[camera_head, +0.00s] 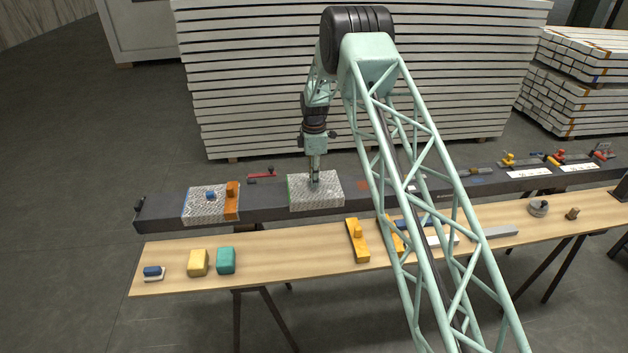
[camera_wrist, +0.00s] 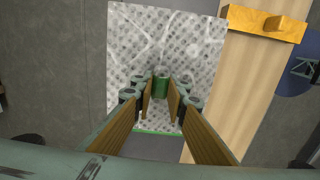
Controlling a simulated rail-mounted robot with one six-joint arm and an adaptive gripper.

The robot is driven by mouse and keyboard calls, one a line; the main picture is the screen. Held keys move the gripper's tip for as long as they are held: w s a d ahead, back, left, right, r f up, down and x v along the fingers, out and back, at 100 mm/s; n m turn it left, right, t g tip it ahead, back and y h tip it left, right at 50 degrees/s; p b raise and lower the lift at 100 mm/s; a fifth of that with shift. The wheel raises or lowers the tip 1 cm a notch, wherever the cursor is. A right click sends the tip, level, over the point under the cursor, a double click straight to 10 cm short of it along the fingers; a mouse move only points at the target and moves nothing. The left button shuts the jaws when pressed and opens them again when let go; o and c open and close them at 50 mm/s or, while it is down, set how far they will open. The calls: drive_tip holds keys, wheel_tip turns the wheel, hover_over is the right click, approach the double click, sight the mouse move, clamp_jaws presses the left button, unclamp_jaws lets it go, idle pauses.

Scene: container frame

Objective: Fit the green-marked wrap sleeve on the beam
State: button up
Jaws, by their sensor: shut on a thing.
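The green-marked wrap sleeve (camera_head: 330,193) is a silver tread-plate piece with a green strip along its left edge. It lies over the top and front of the long dark beam (camera_head: 262,208), left of the arm; I cannot tell whether it is fully seated. My gripper (camera_head: 315,182) points straight down at its middle. In the wrist view the fingers (camera_wrist: 160,97) are closed around the green knob (camera_wrist: 160,84) on the sleeve (camera_wrist: 180,42). The green edge strip shows at the bottom there, with a dark part of the beam (camera_wrist: 160,147) beyond it.
Another tread-plate sleeve (camera_head: 197,213) with a blue knob sits further left on the beam, with an orange clamp (camera_head: 232,200) at its right edge. The wooden bench (camera_head: 300,245) in front carries yellow (camera_head: 198,262) and teal (camera_head: 226,261) blocks and a yellow-orange clamp (camera_head: 358,245).

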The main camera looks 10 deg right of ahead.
drive_tip(key=shift+f+b, duration=0.6)
drive_tip(key=shift+f, duration=0.4)
drive_tip(key=o, duration=0.9)
drive_tip(key=shift+r, duration=0.15)
drive_tip(key=shift+r, duration=5.85)
